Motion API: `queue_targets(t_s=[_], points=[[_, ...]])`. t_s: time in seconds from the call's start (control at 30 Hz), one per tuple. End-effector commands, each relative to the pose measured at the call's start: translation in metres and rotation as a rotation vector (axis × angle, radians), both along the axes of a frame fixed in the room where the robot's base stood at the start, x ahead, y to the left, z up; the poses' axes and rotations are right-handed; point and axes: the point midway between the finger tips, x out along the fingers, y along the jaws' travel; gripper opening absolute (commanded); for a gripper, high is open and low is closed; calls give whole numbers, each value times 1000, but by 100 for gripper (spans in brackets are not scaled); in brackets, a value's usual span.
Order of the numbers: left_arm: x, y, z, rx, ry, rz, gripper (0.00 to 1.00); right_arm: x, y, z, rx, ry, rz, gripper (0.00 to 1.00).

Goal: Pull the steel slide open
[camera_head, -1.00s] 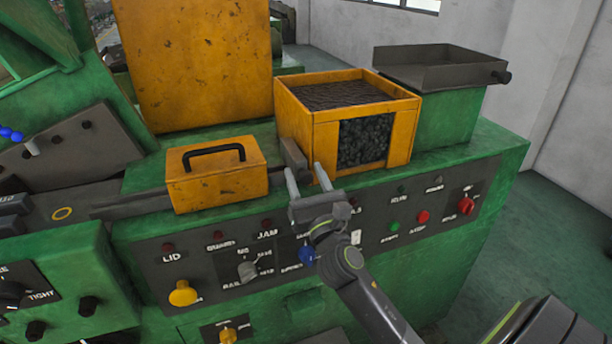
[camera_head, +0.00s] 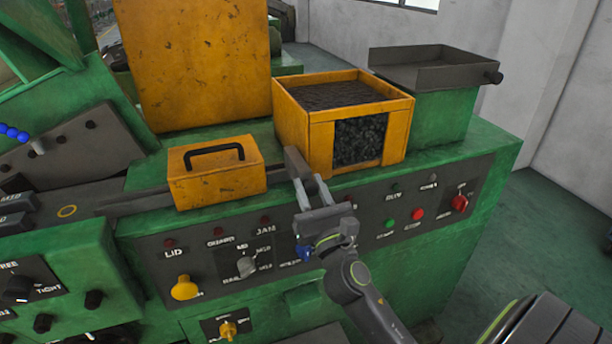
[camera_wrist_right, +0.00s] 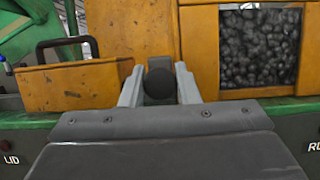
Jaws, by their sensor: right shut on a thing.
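The steel slide (camera_head: 295,161) is a narrow grey bar at the near left corner of the yellow hopper box (camera_head: 396,138). My right gripper (camera_head: 309,183) reaches up to its near end from the front, with its fingers drawn together there. In the right wrist view a round black knob (camera_wrist_right: 159,79) sits between the two fingertips of my right gripper (camera_wrist_right: 159,85), which is shut on it. The knob hides most of the slide behind it in that view. My left gripper is not in view.
A yellow lid with a black handle (camera_head: 222,184) lies left of the slide. A panel (camera_head: 245,243) with knobs and buttons fills the machine's front below. Open floor (camera_head: 562,235) shows at the right.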

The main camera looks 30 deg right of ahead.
Motion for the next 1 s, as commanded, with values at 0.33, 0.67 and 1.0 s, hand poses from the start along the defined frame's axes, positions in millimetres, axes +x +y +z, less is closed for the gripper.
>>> queue_targets(t_s=[0.33, 0.67, 1.0], points=[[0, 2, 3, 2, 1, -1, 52, -11, 3, 1, -1, -3, 0, 0], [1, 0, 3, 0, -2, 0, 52, -11, 3, 2, -1, -4, -1, 48], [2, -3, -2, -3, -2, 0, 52, -8, 2, -4, -2, -5, 4, 48]])
